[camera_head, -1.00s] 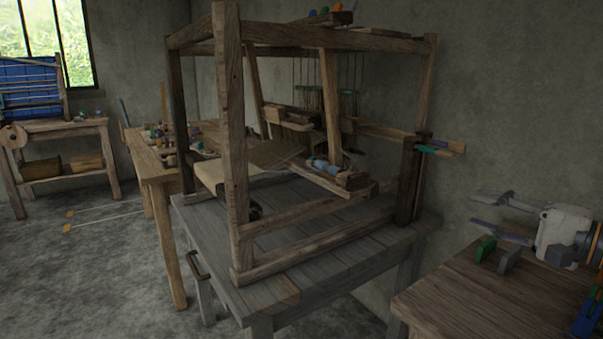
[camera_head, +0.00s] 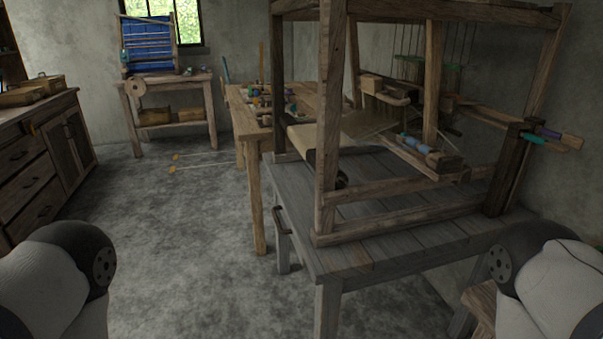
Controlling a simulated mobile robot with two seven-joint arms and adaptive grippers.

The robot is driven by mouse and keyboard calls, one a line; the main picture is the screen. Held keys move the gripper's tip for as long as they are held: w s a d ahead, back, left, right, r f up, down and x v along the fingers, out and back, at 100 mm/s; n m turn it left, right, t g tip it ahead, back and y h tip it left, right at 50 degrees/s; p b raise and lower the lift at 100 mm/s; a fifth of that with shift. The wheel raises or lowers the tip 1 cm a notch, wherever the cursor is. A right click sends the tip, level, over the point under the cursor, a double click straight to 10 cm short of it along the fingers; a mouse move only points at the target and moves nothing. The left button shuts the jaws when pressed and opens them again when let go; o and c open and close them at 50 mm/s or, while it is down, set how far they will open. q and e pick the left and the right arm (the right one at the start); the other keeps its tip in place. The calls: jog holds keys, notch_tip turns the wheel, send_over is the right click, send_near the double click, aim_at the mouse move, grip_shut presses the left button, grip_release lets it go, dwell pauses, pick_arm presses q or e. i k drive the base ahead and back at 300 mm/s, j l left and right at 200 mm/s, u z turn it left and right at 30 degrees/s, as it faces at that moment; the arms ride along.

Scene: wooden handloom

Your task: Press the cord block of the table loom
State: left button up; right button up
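The table loom (camera_head: 328,130), a wooden frame, stands on a grey plank table (camera_head: 380,260) right of the middle. Inside it are a pale woven cloth (camera_head: 315,145), hanging cords (camera_head: 410,40), a light wooden block (camera_head: 371,83) and a bar with a blue roll (camera_head: 418,144). I cannot tell which piece is the cord block. Only my arm joints show, in both lower corners, well short of the loom. Neither gripper is in view.
A side table (camera_head: 248,122) with small coloured items stands behind the loom. A drawer cabinet (camera_head: 40,165) is at the left and a stand with a blue panel (camera_head: 148,45) at the back. The concrete floor (camera_head: 170,230) is open left of the loom. A wooden edge (camera_head: 481,298) shows at lower right.

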aim_at(371, 84)
jog(key=i+j+z, duration=0.2)
jog(key=j, duration=0.15)
jog(key=i+j+z, duration=0.2)
jog(key=j, duration=0.15)
jog(key=j+z, duration=0.2)
jog(key=j, duration=0.15)
jog(key=i+j+z, duration=0.2)
jog(key=j+z, duration=0.15)
jog(key=j, duration=0.3)
jog(key=i+j+z, duration=0.2)
jog(key=j, duration=0.15)
jog(key=j+z, duration=0.2)
jog(key=j, duration=0.2)
jog(key=i+j+z, duration=0.35)
jog(key=j, duration=0.3)
jog(key=j+z, duration=0.2)
jog(key=i+j+z, duration=0.2)
jog(key=j, duration=0.3)
jog(key=i+j+z, duration=0.2)
jog(key=j+z, duration=0.15)
jog(key=j, duration=0.25)
jog(key=k+u, duration=0.25)
jog(key=k, duration=0.15)
jog(key=k+j+u, duration=0.25)
jog(key=i+l, duration=0.25)
jog(key=i, duration=0.1)
